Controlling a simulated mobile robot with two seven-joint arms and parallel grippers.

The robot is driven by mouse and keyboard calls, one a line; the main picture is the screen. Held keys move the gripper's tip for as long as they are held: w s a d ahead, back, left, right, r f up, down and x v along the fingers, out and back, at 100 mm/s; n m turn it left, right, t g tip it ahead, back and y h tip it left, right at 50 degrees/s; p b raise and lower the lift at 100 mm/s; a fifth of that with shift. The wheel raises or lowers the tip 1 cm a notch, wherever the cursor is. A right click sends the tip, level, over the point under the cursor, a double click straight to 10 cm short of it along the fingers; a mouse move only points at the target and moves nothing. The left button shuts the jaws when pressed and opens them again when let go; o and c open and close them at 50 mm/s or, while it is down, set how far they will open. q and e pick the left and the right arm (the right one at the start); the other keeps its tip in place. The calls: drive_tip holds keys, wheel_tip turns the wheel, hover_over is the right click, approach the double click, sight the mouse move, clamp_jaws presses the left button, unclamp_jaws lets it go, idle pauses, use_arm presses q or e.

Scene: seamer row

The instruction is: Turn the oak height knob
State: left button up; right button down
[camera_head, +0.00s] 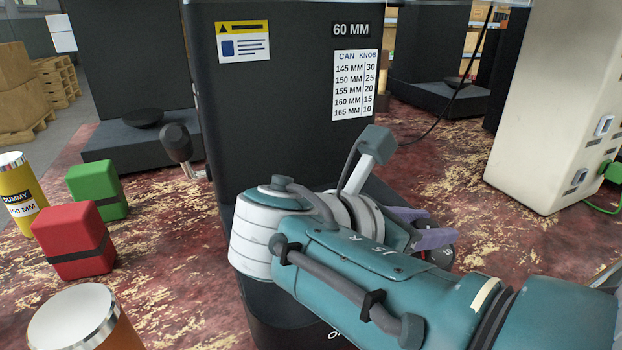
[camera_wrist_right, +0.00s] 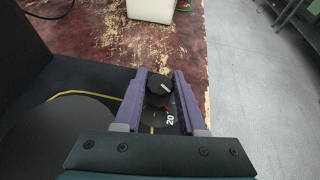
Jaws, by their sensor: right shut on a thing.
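The dark seamer machine (camera_head: 280,130) stands upright in the middle of the head view. In the right wrist view, a black knob (camera_wrist_right: 159,86) with a white pointer line sits over a dark dial (camera_wrist_right: 158,114) with a red mark and the number 20. My right gripper (camera_head: 436,228) has purple fingers, and they are shut on the knob, one on each side. In the head view, my right arm and fingers hide most of the knob and dial. The lettering low on the machine is mostly covered. My left gripper is not in view.
A chart (camera_head: 355,85) pairs can heights with knob numbers, under a 60 MM label (camera_head: 351,30). A red block (camera_head: 78,240), a green block (camera_head: 97,190), a yellow dummy can (camera_head: 20,195) and an orange can (camera_head: 80,320) stand at left. A beige cabinet (camera_head: 550,110) stands at right.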

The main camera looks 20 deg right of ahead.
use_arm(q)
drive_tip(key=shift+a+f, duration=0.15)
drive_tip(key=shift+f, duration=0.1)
use_arm(e)
drive_tip(key=shift+r, duration=0.1)
drive_tip(key=shift+c, duration=2.4)
unclamp_jaws()
drive_tip(key=shift+d, duration=0.1)
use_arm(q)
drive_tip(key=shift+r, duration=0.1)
